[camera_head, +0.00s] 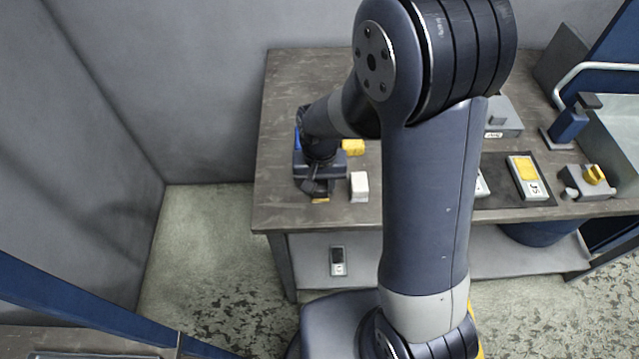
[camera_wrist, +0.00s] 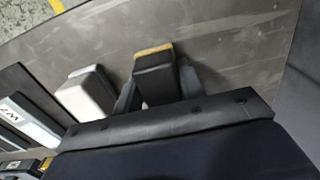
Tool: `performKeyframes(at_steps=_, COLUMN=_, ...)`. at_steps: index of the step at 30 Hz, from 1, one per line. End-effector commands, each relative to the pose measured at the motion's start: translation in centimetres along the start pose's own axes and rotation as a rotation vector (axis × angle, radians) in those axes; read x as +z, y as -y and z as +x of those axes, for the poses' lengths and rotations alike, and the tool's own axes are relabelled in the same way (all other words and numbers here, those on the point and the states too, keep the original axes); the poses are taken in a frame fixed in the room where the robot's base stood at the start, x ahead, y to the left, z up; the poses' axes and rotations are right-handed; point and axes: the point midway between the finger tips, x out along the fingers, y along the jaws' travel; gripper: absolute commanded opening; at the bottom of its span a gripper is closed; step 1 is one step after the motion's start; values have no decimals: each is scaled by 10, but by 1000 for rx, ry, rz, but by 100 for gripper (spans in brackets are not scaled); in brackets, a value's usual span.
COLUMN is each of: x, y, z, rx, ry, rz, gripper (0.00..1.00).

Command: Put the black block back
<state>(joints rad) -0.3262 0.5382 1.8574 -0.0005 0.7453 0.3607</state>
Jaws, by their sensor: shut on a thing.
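My gripper (camera_head: 319,190) is low over the left part of the workbench, pointing down. In the wrist view its two grey fingers (camera_wrist: 157,88) stand on either side of the black block (camera_wrist: 154,82) and are shut on it. A yellow strip shows at the block's far end; I cannot tell whether it belongs to the block. In the head view the block is mostly hidden by my gripper. I cannot tell whether it touches the bench top.
A white block (camera_head: 359,187) stands just right of my gripper, also in the wrist view (camera_wrist: 88,92). A yellow block (camera_head: 353,147) and something blue (camera_head: 297,138) are behind. Labelled items lie on a dark mat (camera_head: 497,200) to the right. The workbench's (camera_head: 275,215) front-left corner is clear.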

Motion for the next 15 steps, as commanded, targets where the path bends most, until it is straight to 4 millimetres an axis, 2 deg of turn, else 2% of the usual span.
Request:
performKeyframes(at_steps=12, x=0, y=0, z=7, rx=0, ry=0, rz=0, gripper=13)
performKeyframes(at_steps=13, x=0, y=0, z=5, rx=0, ry=-1, rz=0, gripper=40)
performKeyframes(at_steps=15, x=0, y=0, z=5, rx=0, ry=0, rz=0, gripper=46)
